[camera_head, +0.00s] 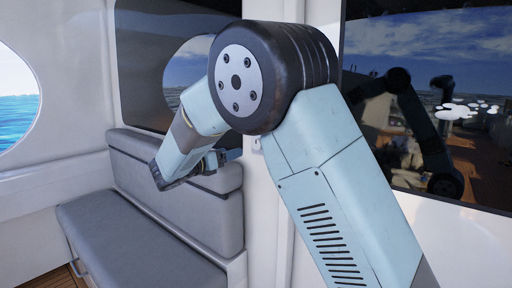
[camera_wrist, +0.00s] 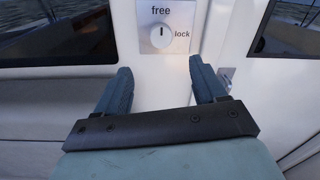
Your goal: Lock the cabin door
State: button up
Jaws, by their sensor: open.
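The cabin door lock is a round white knob (camera_wrist: 161,36) on a light plate in the wrist view. The word "free" is printed above it and "lock" to its right. The knob's dark mark points up, toward "free". My gripper (camera_wrist: 158,80) is open and empty, its two blue fingers below the knob in the picture, apart from it. In the head view my gripper (camera_head: 222,156) shows beyond my arm, in front of the grey seat back. The knob cannot be made out in the head view, where my arm covers much of the middle.
A small metal fitting (camera_wrist: 227,75) sits right of the fingers. A grey bench (camera_head: 140,240) with a padded back stands at the left. A dark glossy panel (camera_head: 440,110) fills the right, reflecting my arm. A round window (camera_head: 15,98) is at far left.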

aim_at(253, 145)
jog(key=x, duration=1.2)
jog(key=shift+w+d, duration=0.2)
jog(key=shift+d, duration=0.1)
jog(key=shift+c, duration=0.4)
